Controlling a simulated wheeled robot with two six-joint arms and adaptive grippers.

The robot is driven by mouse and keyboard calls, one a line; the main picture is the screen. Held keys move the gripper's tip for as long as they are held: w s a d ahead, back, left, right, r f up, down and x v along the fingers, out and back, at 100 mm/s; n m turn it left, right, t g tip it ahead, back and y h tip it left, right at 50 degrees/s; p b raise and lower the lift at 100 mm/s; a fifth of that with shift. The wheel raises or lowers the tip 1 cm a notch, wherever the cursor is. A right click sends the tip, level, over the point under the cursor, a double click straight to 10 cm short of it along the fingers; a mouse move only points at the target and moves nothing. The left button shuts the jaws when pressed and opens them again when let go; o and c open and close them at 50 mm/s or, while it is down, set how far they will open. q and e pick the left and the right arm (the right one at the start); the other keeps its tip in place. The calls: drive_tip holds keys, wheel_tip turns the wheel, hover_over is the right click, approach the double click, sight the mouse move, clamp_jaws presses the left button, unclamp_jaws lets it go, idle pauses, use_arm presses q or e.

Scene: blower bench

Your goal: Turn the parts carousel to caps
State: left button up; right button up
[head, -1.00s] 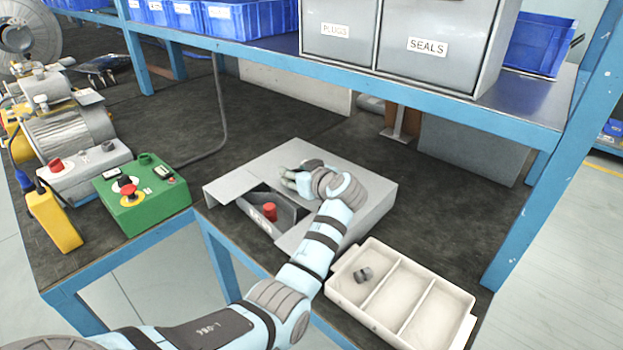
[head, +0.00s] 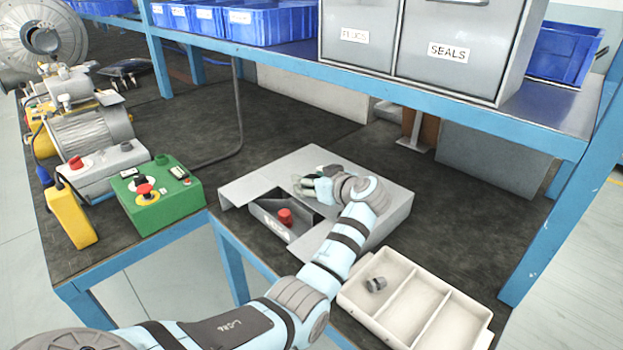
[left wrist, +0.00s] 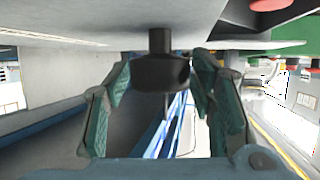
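The parts carousel is a grey flat-topped housing (head: 375,232) on the bench, with a cut-out at its front left. Inside the cut-out, a dark compartment holds a red part (head: 285,216) and bears a small label (head: 276,228) too small to read. My left gripper (head: 312,187) lies low over the housing's top. The gripper hides the knob in the head view. My right gripper is not in view.
A cream tray (head: 400,295) with three compartments stands to the right, with a small grey part (head: 376,284) in it. A green control box (head: 165,205) with a red button stands to the left. A blue shelf (head: 450,100) with labelled drawers overhangs the back.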

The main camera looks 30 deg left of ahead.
use_arm(q)
drive_tip(key=shift+r, duration=0.1)
drive_tip(key=v, duration=1.2)
